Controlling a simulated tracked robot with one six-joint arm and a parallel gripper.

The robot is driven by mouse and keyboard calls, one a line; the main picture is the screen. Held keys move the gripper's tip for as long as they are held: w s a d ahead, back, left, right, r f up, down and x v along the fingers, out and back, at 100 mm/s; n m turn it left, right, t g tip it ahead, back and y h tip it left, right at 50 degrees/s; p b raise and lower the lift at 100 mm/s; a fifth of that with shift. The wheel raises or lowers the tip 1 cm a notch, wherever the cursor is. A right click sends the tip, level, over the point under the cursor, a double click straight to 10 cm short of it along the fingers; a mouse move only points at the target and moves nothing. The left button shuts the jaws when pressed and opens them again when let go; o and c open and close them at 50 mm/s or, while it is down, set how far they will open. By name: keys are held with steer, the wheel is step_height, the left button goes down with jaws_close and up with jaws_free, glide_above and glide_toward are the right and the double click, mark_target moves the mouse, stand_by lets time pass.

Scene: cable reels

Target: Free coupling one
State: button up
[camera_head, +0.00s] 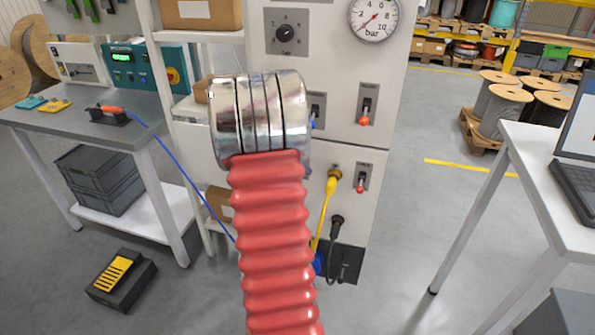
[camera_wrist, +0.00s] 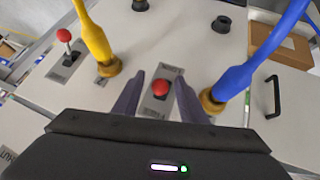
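In the wrist view my gripper (camera_wrist: 161,79) is open. Its two fingers stand on either side of a red-knobbed lever (camera_wrist: 160,88) on a grey plate, with gaps to the knob. A yellow cable coupling (camera_wrist: 108,66) sits left of the fingers and a blue one (camera_wrist: 213,101) sits close on the right. The plate lettering is too small to read, so I cannot tell which coupling is one. In the head view the panel (camera_head: 388,60) shows a yellow plug (camera_head: 332,182) and a black plug (camera_head: 337,221). My gripper is not visible there; a red ribbed, chrome-ended body covers that area.
Another red-knobbed lever (camera_wrist: 65,36) is in the wrist view, with a black handle (camera_wrist: 273,97) at right. In the head view a workbench (camera_head: 75,125) stands left, a white table (camera_head: 540,145) right, and a black box (camera_head: 122,280) on the floor.

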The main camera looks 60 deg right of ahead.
steer(key=v, duration=1.3)
steer(key=shift+a+r, duration=0.15)
steer(key=shift+a, duration=0.05)
stand_by(0.3)
